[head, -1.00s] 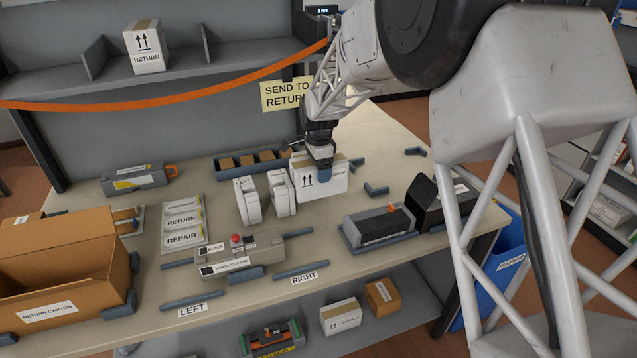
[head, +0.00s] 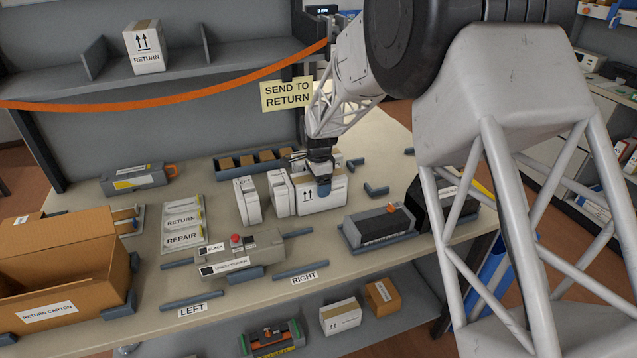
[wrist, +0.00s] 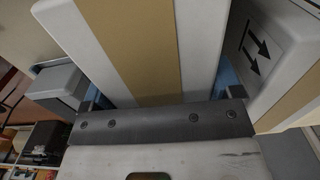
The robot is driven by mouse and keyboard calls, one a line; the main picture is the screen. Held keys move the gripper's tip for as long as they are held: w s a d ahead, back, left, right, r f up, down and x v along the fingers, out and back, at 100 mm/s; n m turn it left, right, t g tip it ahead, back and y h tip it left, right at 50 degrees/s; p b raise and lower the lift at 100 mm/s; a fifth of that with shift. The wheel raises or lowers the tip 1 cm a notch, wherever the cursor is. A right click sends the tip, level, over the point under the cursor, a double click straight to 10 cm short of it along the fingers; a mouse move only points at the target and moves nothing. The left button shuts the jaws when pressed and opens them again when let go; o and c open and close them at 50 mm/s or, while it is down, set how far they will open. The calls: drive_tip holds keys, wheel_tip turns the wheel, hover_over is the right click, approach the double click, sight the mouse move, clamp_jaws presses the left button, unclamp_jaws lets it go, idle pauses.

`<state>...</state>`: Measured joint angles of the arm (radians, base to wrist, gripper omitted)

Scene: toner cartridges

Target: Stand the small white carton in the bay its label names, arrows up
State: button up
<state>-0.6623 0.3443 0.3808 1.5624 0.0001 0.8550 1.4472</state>
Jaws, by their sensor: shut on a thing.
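My gripper (head: 322,181) is shut on a white carton (head: 337,196) with tan tape along its top. One blue finger lies against its front face, beside two black upward arrows. The carton looks upright, at or just above the table; I cannot tell whether it touches. Its label is not readable. In the wrist view, the taped carton top (wrist: 147,45) lies between my fingers. A white face with two black arrows (wrist: 256,48) shows just right of it; I cannot tell whether it belongs to another carton. Two narrow white cartons (head: 248,201) (head: 280,193) stand left of the held one.
A carton marked RETURN (head: 145,48) stands between shelf dividers, behind an orange strap (head: 190,101). A SEND TO RETURN sign (head: 287,95) hangs at the back. A grey unit (head: 242,257) and blue rails (head: 300,270) lie in front. A large cardboard box (head: 70,245) is at left.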

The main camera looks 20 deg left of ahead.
drive_tip(key=shift+f, duration=0.1)
idle(0.3)
drive_tip(key=o, duration=1.1)
drive_tip(key=shift+c, duration=0.2)
wheel_tip(320, 180, up, 12)
drive_tip(key=shift+r, duration=0.1)
idle(0.6)
